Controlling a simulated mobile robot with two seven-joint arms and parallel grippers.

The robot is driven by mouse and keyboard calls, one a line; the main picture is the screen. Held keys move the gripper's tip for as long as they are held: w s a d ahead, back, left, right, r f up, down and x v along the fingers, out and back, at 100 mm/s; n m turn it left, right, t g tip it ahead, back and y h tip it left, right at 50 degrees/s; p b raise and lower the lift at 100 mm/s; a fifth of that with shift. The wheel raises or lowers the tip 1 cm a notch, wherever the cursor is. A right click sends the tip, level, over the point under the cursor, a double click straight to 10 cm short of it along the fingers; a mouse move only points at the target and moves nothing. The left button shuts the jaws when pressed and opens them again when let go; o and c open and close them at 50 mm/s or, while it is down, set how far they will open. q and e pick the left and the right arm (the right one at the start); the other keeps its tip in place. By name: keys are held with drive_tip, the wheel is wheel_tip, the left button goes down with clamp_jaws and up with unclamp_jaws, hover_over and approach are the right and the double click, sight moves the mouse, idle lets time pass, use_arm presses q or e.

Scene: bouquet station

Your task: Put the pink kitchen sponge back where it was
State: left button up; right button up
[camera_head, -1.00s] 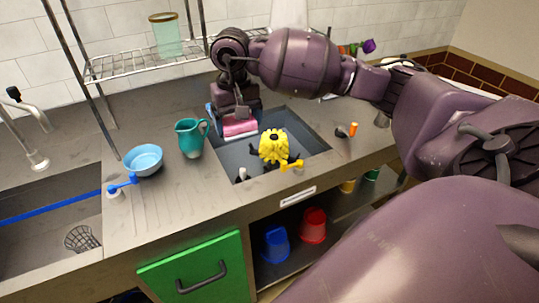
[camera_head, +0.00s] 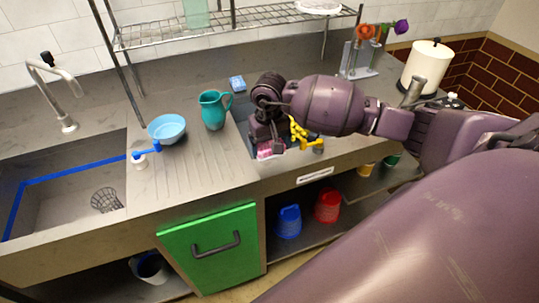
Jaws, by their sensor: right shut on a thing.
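The pink sponge (camera_head: 265,151) is at the lower end of my right gripper (camera_head: 268,141), which is shut on it. It is over the front left part of the dark recessed tray (camera_head: 240,117), and I cannot tell whether it touches the tray floor. My right arm comes in from the right and hides much of the tray. My left gripper is not in view.
A yellow object (camera_head: 300,133) lies in the tray just right of the gripper. A teal pitcher (camera_head: 214,110) and a light blue bowl (camera_head: 166,128) stand left of the tray. A small blue block (camera_head: 237,83) lies behind it. Bare counter (camera_head: 195,165) is at the front left.

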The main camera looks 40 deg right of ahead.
sight(269, 164)
drive_tip(key=shift+f, duration=2.35)
drive_tip(key=shift+f, duration=0.25)
drive_tip(key=o, duration=0.7)
drive_tip(key=shift+r, duration=0.1)
